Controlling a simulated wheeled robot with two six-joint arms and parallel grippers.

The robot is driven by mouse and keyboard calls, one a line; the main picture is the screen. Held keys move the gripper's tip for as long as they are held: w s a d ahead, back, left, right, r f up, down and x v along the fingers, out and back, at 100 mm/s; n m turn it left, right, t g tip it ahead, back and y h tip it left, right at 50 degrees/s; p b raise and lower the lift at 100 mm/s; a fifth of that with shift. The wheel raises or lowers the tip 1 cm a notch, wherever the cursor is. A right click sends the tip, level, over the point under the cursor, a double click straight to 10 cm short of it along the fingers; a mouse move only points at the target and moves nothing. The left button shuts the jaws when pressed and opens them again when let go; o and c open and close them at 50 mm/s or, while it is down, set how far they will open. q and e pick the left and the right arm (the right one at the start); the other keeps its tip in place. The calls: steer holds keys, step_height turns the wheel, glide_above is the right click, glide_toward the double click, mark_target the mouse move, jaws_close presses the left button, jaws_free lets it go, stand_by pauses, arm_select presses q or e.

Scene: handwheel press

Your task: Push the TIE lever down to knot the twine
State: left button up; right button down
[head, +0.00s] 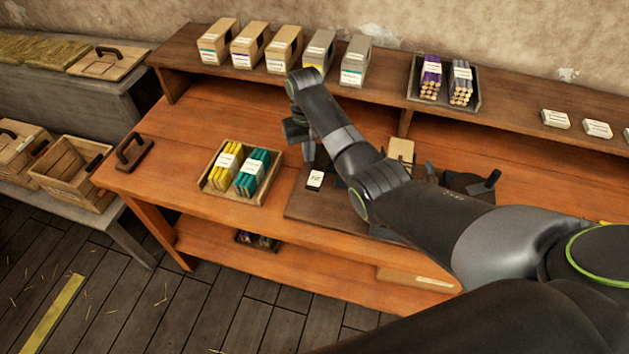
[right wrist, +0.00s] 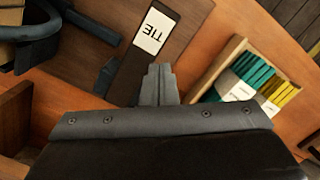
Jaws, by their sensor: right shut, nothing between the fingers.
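A white label reading TIE (right wrist: 153,32) is on a dark, narrow bar or plate (right wrist: 138,72) in the right wrist view. In the head view the same small white label (head: 315,180) shows on the dark base board (head: 297,205). I cannot tell whether the labelled piece is the lever itself. My right gripper (head: 308,160) is over the board's left part, near the label. In the right wrist view its closed fingers (right wrist: 159,80) are empty, just beside the dark piece; contact is unclear. My right arm hides much of the machine. My left gripper is not in view.
A wooden tray (head: 262,198) with yellow and teal bundles stands left of the board. Dark machine parts (head: 468,183) with an upright handle show to the right. A back shelf (head: 385,97) carries several boxes and a tray of bundles.

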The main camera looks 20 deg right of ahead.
step_height(320, 180, up, 11)
steer(key=p, duration=0.2)
steer(key=shift+w+f+p, duration=0.2)
steer(key=shift+w+p, duration=0.2)
steer(key=shift+f, duration=0.1)
